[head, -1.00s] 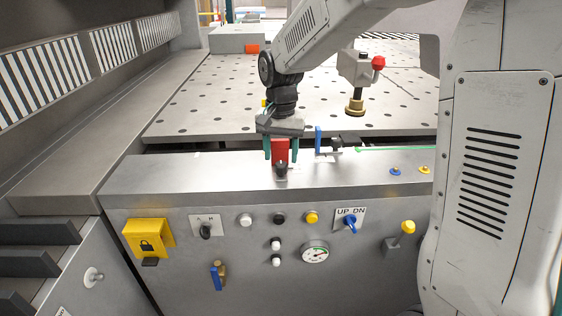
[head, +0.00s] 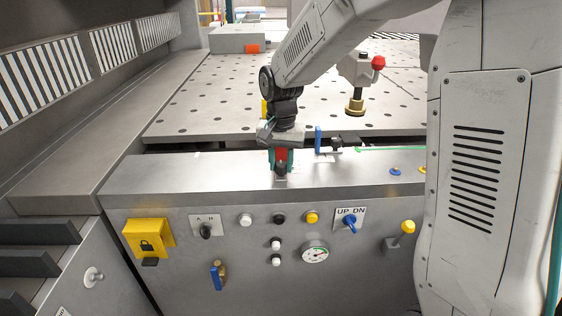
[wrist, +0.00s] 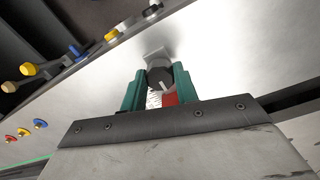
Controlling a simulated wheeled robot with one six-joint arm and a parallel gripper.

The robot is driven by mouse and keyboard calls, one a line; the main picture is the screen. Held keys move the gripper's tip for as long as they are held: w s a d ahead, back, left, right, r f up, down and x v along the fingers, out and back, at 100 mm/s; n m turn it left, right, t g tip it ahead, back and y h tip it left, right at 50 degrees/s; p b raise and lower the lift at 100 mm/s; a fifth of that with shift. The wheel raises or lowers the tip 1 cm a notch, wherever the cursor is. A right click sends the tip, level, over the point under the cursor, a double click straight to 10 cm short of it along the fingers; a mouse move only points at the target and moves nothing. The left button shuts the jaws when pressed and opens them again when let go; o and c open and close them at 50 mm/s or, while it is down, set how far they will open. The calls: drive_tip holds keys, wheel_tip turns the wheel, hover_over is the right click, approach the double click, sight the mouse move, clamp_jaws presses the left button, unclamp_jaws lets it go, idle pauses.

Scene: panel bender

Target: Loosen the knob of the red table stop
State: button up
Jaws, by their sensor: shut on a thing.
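The red table stop (head: 281,154) stands on the grey front ledge of the machine, partly hidden by my gripper. Its dark round knob (head: 281,169) faces the front; in the wrist view the knob (wrist: 160,78) shows a white mark line. My gripper (head: 281,163) points down over the stop. In the wrist view its two green fingers sit on either side of the knob, shut on it. A strip of the red body (wrist: 170,99) shows behind the knob, between the fingers.
A blue stop (head: 318,139) with a dark knob (head: 337,144) stands just to the right. The perforated table (head: 215,95) lies behind, with a red-knobbed clamp post (head: 357,85) on it. The front panel (head: 180,270) carries switches and a gauge (head: 315,254). The ledge to the left is clear.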

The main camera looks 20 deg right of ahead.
drive_tip(key=shift+n, duration=0.3)
drive_tip(key=n, duration=1.3)
drive_tip(key=shift+w, duration=0.1)
drive_tip(key=n, duration=0.4)
idle(0.5)
drive_tip(key=o, duration=1)
drive_tip(key=shift+r, duration=0.1)
